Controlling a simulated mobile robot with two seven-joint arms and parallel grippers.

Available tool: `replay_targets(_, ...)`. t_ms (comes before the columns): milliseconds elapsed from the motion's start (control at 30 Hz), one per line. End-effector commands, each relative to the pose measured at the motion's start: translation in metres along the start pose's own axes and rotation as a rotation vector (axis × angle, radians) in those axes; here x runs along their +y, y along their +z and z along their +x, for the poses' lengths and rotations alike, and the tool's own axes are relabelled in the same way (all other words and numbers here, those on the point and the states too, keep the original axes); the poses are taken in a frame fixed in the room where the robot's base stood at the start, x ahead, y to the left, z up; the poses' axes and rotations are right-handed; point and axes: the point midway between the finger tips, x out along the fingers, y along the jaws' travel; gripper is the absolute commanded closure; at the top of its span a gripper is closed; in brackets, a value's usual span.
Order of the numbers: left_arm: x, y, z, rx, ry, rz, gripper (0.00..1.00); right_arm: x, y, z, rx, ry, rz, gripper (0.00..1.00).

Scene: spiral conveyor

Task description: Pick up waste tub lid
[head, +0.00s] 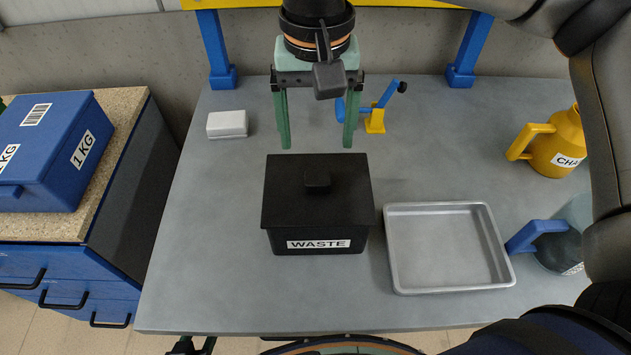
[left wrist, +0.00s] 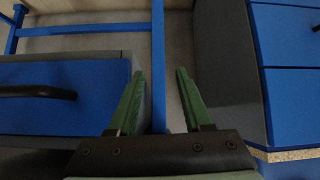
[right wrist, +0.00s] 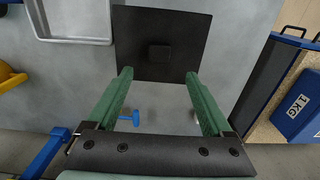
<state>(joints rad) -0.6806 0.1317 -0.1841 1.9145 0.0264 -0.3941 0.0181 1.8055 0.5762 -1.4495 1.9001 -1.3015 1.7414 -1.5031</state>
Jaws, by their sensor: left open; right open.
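The black waste tub (head: 320,243) stands on the grey table with a white WASTE label on its front. Its flat black lid (head: 285,187) lies on top, with a small raised knob (head: 317,180) in the middle. My right gripper (head: 318,146) is open and empty, pointing down above and behind the lid's far edge, apart from it. In the right wrist view the lid (right wrist: 187,32) and its knob (right wrist: 160,53) lie beyond the open fingertips (right wrist: 158,75). My left gripper (left wrist: 158,72) is open and empty, low beside blue drawers and a blue frame bar.
A silver tray (head: 393,250) lies just right of the tub. A yellow jug (head: 558,145) and a blue-handled jug (head: 540,235) stand further right. A white block (head: 227,124) and a blue-yellow device (head: 376,118) are behind. The table left of the tub is clear.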

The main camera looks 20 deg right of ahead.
Motion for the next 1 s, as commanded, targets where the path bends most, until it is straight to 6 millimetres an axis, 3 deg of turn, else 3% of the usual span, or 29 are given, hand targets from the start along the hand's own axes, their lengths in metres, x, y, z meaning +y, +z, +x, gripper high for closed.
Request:
replay_targets(600,0.001,-0.008,-0.008,-0.001,0.000,0.000,0.50,0.003,0.007,0.071,-0.002,-0.001,0.001,0.15)
replay_targets(900,0.001,-0.009,-0.008,0.000,0.000,0.000,0.50,0.003,0.007,0.077,-0.001,-0.002,0.001,0.15)
replay_targets(1000,0.001,-0.009,-0.008,0.000,0.000,0.000,0.50,0.003,0.007,0.077,-0.001,-0.003,0.001,0.26)
